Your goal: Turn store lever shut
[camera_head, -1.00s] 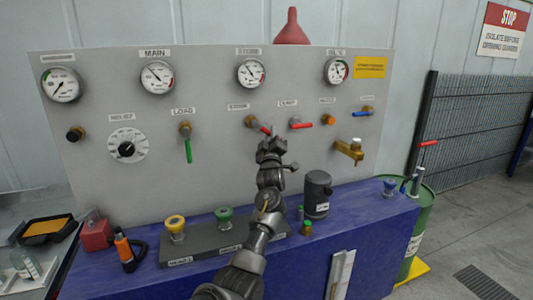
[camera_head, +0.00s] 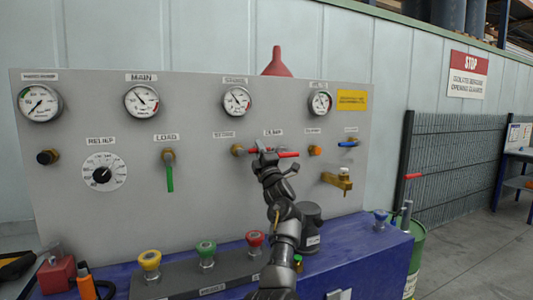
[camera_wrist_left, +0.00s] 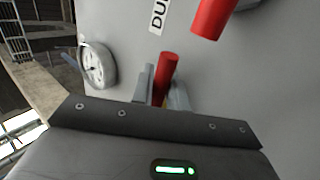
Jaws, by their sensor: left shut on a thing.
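The store lever (camera_head: 252,150) is a red handle on a brass valve under the STORE label on the grey panel. It points right and looks about level. My left gripper (camera_head: 264,154) is at its free end. In the left wrist view the gripper (camera_wrist_left: 163,90) has its fingers on both sides of the red store lever (camera_wrist_left: 166,72), shut on it. The red dump lever (camera_head: 288,155) is just to the right, close to the gripper; its valve is hidden behind the gripper. My right gripper is not in view.
The green load lever (camera_head: 169,178) hangs down at left. A brass tap (camera_head: 338,180) juts out at right. Yellow, green and red knobs and a dark cylinder (camera_head: 308,226) stand on the blue bench (camera_head: 360,243) below. Gauges line the panel's top.

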